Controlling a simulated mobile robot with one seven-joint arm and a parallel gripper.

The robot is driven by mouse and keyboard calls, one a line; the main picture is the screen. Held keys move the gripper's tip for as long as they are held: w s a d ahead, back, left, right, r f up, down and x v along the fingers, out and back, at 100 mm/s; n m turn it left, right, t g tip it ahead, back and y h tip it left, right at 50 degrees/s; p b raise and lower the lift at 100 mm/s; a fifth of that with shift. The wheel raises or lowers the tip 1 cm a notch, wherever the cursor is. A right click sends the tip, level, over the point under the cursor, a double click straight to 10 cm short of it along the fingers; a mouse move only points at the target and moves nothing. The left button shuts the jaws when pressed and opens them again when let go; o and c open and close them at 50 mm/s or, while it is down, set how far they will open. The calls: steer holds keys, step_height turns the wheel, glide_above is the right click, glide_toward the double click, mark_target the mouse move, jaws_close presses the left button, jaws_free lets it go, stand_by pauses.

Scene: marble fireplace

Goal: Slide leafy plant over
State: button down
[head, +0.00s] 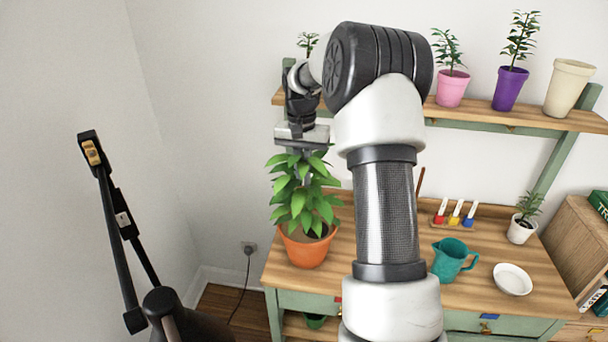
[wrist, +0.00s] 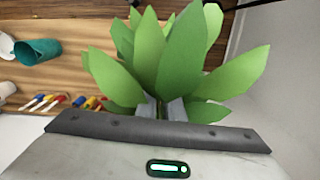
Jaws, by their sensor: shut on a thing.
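The leafy plant (head: 300,194) has broad green leaves and grows in an orange pot (head: 307,247). The pot stands upright near the left edge of the wooden table in the head view. My gripper (head: 303,172) points down into the top of the foliage and is shut on the plant. In the wrist view the green leaves (wrist: 172,55) spread around and beyond my fingertips (wrist: 162,109). Leaves partly hide the fingers, so the exact part held does not show. The pot is hidden behind the leaves in the wrist view.
On the wooden table (head: 470,285) stand a teal jug (head: 452,259), a white bowl (head: 512,279), a small white-potted plant (head: 522,228) and a rack of colored bottles (head: 455,214). A shelf (head: 480,113) above holds pink, purple and cream pots. A wall lies close left.

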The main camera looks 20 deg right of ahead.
steer(key=c, duration=1.8)
jaws_free()
steer(key=shift+w, duration=0.1)
step_height(320, 180, up, 17)
steer(key=p, duration=0.1)
steer(key=shift+a+r, duration=0.15)
steer(key=shift+r, duration=0.05)
steer(key=shift+w, duration=0.1)
steer(key=s+a+r+n+t, duration=0.1)
steer(key=s+a+r+n, duration=0.15)
steer(key=s+a, duration=0.35)
steer(key=s+a+r+n+t, duration=0.2)
steer(key=s+a+r, duration=0.2)
steer(key=s, duration=0.4)
steer(key=s+a+f+n+t, duration=0.1)
steer(key=s+f, duration=0.3)
steer(key=s, duration=0.4)
steer(key=s+a+f+n+t, duration=0.1)
steer(key=s+a+f, duration=0.3)
steer(key=s, duration=0.4)
steer(key=shift+s+a+f+n+t, duration=0.2)
steer(key=shift+a+n+t, duration=0.15)
steer(key=shift+n, duration=0.4)
